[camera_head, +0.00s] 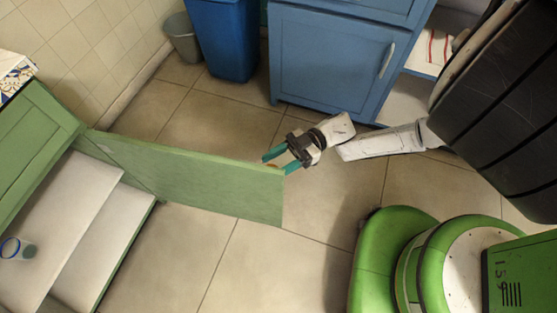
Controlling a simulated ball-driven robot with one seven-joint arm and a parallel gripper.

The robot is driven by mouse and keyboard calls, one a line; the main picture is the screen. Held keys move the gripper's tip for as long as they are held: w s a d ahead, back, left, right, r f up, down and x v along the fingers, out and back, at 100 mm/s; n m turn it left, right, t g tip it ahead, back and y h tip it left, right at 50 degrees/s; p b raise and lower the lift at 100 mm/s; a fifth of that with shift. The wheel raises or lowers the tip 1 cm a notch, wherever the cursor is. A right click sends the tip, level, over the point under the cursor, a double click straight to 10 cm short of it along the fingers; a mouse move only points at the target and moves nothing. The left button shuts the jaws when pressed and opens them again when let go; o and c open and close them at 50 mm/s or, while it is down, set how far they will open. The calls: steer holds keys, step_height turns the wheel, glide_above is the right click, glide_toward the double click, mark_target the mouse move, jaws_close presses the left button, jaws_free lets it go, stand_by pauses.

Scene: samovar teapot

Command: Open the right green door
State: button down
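The green door (190,170) stands swung wide open from the green cabinet (35,150) at the left. Its free edge reaches out to the middle of the view over the tiled floor. The cabinet's pale inside and shelves show on the near side of the door. My gripper (276,165) is by the door's top edge near its free end, on the far side. Its two teal fingers are spread apart and point down-left toward the door. A small orange-brown spot shows between them. I cannot tell whether the fingers touch the door; any handle is hidden.
A blue-rimmed cup (18,248) is in the green cabinet. A blue cabinet (335,55) stands behind my arm, with a blue bin (222,40) and a grey bucket (182,38) to its left. The tiled floor (270,265) in front of the door is clear.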

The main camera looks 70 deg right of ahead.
steer(key=shift+w+r+t, duration=0.35)
steer(key=shift+w+t, duration=0.05)
steer(key=shift+w, duration=0.4)
steer(key=c, duration=0.8)
jaws_free()
steer(key=shift+o, duration=0.3)
steer(key=shift+w+a, duration=0.1)
steer(key=v, duration=1.1)
steer(key=shift+s+f+b, duration=0.15)
steer(key=shift+s+b, duration=0.15)
steer(key=shift+b, duration=0.05)
steer(key=shift+g, duration=0.3)
